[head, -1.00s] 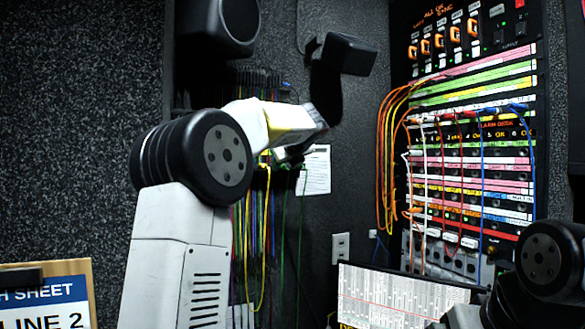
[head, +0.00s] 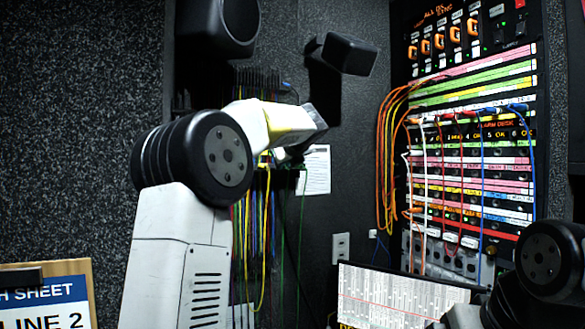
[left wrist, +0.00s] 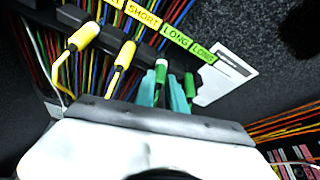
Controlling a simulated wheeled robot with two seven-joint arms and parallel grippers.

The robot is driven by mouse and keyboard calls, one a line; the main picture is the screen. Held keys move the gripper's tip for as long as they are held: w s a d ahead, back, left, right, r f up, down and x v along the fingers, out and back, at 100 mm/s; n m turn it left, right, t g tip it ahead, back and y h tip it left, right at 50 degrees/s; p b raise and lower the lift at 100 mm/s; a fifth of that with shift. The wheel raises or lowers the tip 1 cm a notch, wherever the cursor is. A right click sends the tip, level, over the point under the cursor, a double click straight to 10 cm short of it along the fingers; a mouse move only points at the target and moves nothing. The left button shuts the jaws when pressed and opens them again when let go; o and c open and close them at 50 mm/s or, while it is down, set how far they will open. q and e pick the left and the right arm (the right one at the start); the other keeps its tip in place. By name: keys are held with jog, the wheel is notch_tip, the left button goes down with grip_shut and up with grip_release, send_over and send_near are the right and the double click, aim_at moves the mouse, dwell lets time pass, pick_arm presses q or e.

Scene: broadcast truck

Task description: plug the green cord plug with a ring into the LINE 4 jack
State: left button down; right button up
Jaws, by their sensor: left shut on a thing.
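In the left wrist view my left gripper (left wrist: 163,92) has its teal fingers shut on a green plug with a pale ring (left wrist: 161,72). The plug is at the cord rack, below the green LONG labels. A second green plug (left wrist: 190,86) hangs just right of the fingers. In the head view my left arm reaches the rack, and its wrist mostly hides the fingers and the held plug. The jack panel (head: 470,180) stands at the right with cords across it. Its small labels are not readable, so I cannot pick out LINE 4. My right gripper is not in view.
Two yellow plugs (left wrist: 122,58) hang left of the fingers. Orange and yellow cords (head: 388,150) loop at the panel's left edge. A black speaker (head: 345,54) juts from the wall above. A board reading LINE 2 (head: 45,300) stands at lower left.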

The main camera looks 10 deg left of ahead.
pick_arm(q)
jog(key=shift+r, duration=0.15)
jog(key=shift+r, duration=1.05)
jog(key=shift+s+d, duration=0.45)
jog(key=shift+s, duration=0.2)
jog(key=shift+s+d, duration=0.4)
jog(key=shift+s, duration=0.25)
